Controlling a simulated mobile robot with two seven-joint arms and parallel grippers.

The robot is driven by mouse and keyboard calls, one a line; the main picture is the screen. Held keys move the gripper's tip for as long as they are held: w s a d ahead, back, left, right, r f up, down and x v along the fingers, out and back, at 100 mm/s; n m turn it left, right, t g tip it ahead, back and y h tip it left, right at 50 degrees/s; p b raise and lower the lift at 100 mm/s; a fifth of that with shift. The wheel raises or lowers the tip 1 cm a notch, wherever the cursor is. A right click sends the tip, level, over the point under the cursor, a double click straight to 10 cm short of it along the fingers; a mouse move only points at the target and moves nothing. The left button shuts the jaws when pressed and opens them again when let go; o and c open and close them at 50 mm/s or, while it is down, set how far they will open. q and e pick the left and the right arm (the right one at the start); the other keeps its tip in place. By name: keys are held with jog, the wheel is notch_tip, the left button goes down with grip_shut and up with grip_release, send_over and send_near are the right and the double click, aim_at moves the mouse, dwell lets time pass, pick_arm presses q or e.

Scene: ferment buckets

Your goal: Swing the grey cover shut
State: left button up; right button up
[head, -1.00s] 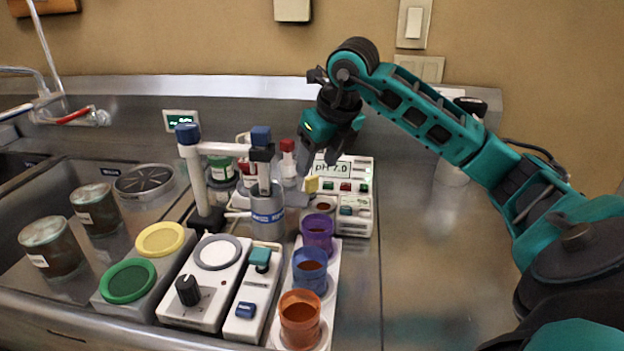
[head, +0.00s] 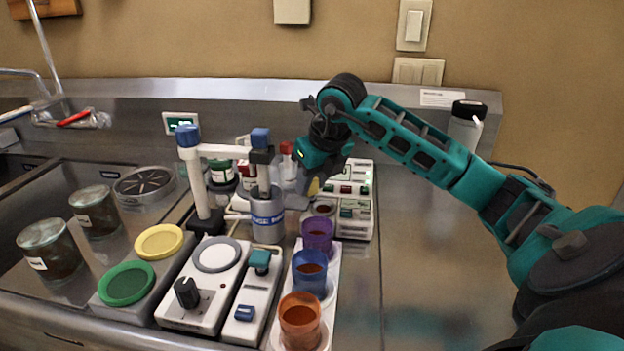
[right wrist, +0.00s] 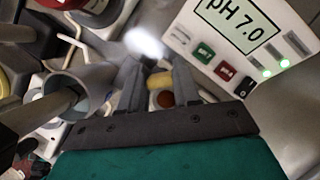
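My right gripper (head: 316,186) hangs above the white pH meter's left part. Its two grey fingers stand apart in the right wrist view (right wrist: 157,72). A small yellow piece (right wrist: 160,80) shows between or just beyond the fingers; I cannot tell whether they touch it. A flat grey part (head: 297,201), seemingly the grey cover, lies beside the grey labelled cup (head: 267,222) and just left of the gripper. Its hinge and how far it stands open are unclear. A brown-filled opening (right wrist: 166,99) shows below the yellow piece. My left gripper is not in view.
The pH meter (head: 358,190) stands right of the cup. Purple (head: 316,245), blue (head: 323,282) and orange (head: 300,334) cups stand in a white rack in front. A stand with a white arm (head: 200,180) is on the left. The steel counter on the right is clear.

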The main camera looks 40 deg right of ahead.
grip_shut()
